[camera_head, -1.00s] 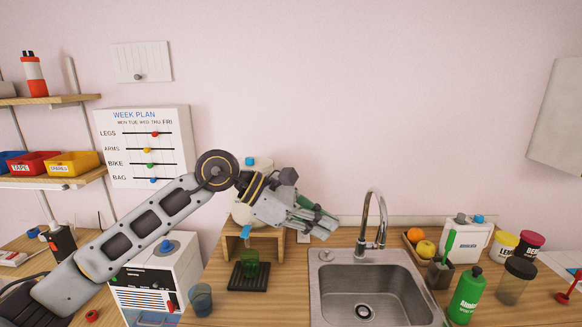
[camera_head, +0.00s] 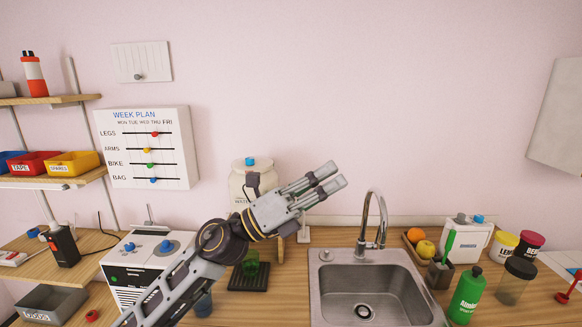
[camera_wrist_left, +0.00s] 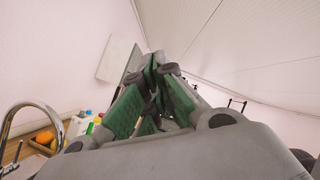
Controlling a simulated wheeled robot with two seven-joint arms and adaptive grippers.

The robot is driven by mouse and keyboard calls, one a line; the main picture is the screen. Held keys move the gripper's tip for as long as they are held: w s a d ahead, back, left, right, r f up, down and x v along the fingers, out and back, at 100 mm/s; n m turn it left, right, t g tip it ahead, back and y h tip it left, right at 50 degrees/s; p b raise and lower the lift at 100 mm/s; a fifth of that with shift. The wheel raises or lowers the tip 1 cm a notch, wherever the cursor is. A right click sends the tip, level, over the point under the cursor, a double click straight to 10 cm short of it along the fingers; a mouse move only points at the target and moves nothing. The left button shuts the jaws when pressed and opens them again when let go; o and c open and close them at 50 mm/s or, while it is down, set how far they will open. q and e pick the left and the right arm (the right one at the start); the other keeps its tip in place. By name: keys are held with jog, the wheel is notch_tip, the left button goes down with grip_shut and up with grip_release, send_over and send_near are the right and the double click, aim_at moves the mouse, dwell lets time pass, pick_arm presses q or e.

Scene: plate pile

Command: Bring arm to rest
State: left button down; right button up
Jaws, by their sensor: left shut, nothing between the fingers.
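My left gripper (camera_head: 334,178) is raised above the counter in the head view, pointing up and to the right, in front of the pink wall. Its fingers are close together with nothing between them. In the left wrist view its green-padded fingers (camera_wrist_left: 153,90) fill the middle, with wall and ceiling beyond. My left arm comes up from the bottom left and hides part of the counter. My right gripper does not show in either view.
A sink (camera_head: 366,297) with a tall faucet (camera_head: 372,215) is right of the arm. A white water jar (camera_head: 249,180) stands behind the arm. A green bottle (camera_head: 468,297) stands right of the sink.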

pick_arm(q)
jog(key=w+a+f+n+t+y, duration=0.35)
jog(key=a+n+t+y, duration=0.35)
jog(key=n, duration=0.4)
jog(key=w+a+f+n+t+y, duration=0.3)
jog(key=w+a+n+t+y, duration=0.2)
jog(key=n+t, duration=0.6)
jog(key=s+a+f+n+g+y, duration=0.1)
jog(key=a+f+n+g+y, duration=0.45)
jog(key=f, duration=0.75)
jog(key=s+a+f+n+g+y, duration=0.25)
jog(key=a+f+n+y, duration=0.55)
jog(key=f, duration=0.5)
jog(key=s+a+f+n+g+h, duration=0.25)
jog(key=s+f+n+g, duration=0.6)
jog(key=s+f, duration=1.2)
jog(key=s+a+f+m+g+p, duration=0.1)
jog(key=s+f+g, duration=0.1)
jog(key=f, duration=1.2)
jog(key=s+f+m+g+p, duration=0.2)
jog(key=f, duration=1.2)
jog(key=s+a+f+p, duration=0.1)
jog(key=s+a+f, duration=0.1)
jog(key=s+f, duration=0.7)
jog(key=s+a+f+g+p, duration=0.1)
jog(key=s+a+f, duration=0.1)
jog(key=s+f, duration=0.6)
jog(key=s, duration=0.5)
jog(key=shift+f, duration=0.35)
